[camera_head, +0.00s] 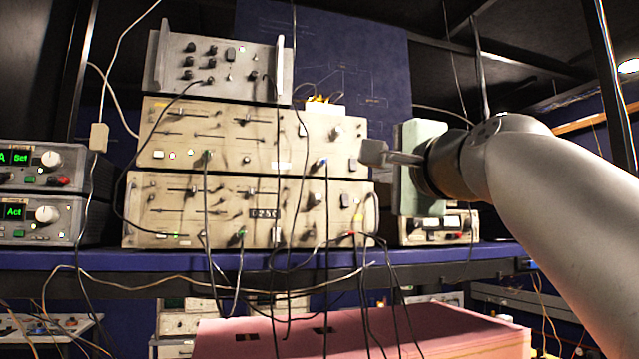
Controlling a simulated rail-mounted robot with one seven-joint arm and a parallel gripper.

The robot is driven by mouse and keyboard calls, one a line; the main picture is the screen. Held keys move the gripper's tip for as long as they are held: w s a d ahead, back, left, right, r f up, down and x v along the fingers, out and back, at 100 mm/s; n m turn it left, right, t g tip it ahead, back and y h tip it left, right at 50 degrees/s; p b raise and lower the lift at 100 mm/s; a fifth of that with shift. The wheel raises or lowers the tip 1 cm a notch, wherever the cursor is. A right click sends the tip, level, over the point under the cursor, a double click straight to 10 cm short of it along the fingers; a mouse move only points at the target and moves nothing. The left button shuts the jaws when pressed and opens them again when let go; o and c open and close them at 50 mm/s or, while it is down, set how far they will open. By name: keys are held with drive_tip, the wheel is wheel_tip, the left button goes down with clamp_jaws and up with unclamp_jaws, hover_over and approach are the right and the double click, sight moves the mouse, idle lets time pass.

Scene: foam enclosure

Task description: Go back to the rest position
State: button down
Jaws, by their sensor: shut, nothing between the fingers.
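My gripper (372,154) is in the right half of the head view, its arm reaching in from the right edge. Its fingers are shut with nothing between them and point left. In the picture they overlap the right end of the stacked beige instrument panels (255,135); I cannot tell whether they touch. The wrist covers part of a pale green box (425,132) on the shelf behind it.
A blue shelf (440,252) carries the instruments. Grey units with green displays (40,212) stand at the left. Black cables hang down the front of the panels. A pink foam block (440,338) lies below. Dark posts (610,80) rise at the right.

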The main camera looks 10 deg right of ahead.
drive_tip(key=shift+w+f, duration=0.1)
idle(0.4)
drive_tip(key=w+a+f+n+g, duration=0.15)
drive_tip(key=f+n+g, duration=0.3)
drive_tip(key=f, duration=1.25)
drive_tip(key=a+f+n+g, duration=0.25)
drive_tip(key=f+g, duration=0.25)
drive_tip(key=f, duration=1.3)
drive_tip(key=s+f+n+g, duration=0.3)
drive_tip(key=s+f, duration=0.3)
drive_tip(key=f, duration=0.3)
drive_tip(key=s+f+n+g+h, duration=0.1)
drive_tip(key=s+f+n+g, duration=0.2)
drive_tip(key=s+f, duration=0.3)
drive_tip(key=s+f+n+g+h, duration=0.1)
drive_tip(key=s+f+n+g, duration=0.2)
drive_tip(key=f, duration=1)
drive_tip(key=s, duration=0.3)
drive_tip(key=shift+s+d+n, duration=0.25)
drive_tip(key=shift+s+n, duration=0.05)
drive_tip(key=shift+s, duration=0.1)
